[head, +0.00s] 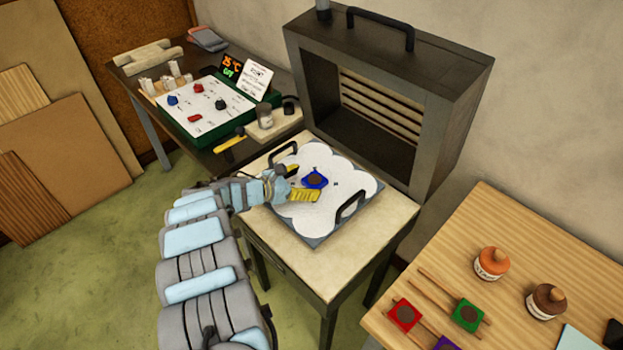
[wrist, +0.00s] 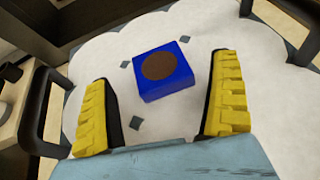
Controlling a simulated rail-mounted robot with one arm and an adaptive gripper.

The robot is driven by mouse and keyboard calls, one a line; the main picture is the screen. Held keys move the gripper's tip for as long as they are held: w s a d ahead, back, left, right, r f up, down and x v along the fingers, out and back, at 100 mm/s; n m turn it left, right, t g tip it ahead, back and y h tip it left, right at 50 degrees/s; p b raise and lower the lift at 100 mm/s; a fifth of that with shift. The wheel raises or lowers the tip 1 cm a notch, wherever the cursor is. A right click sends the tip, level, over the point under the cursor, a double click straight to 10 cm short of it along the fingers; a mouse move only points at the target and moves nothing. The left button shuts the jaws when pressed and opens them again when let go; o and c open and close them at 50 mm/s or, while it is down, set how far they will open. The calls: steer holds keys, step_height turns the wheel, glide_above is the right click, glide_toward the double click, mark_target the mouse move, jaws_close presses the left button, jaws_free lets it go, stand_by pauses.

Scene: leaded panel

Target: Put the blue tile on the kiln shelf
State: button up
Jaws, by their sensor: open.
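The blue tile (head: 315,179) has a brown round spot on top. It lies flat on the white-topped kiln shelf (head: 309,220), which has two dark handles and rests on a small table in front of the kiln. In the wrist view the blue tile (wrist: 162,72) sits just beyond the fingertips, on the white shelf surface (wrist: 110,62). My gripper (head: 303,182) is low over the shelf at its left side.
The open kiln (head: 375,130) stands behind the shelf. A wooden table at the right holds a red tile (head: 404,315), a green tile (head: 467,314) and two lidded jars.

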steer(key=v, duration=0.9)
steer(key=shift+p, duration=0.4)
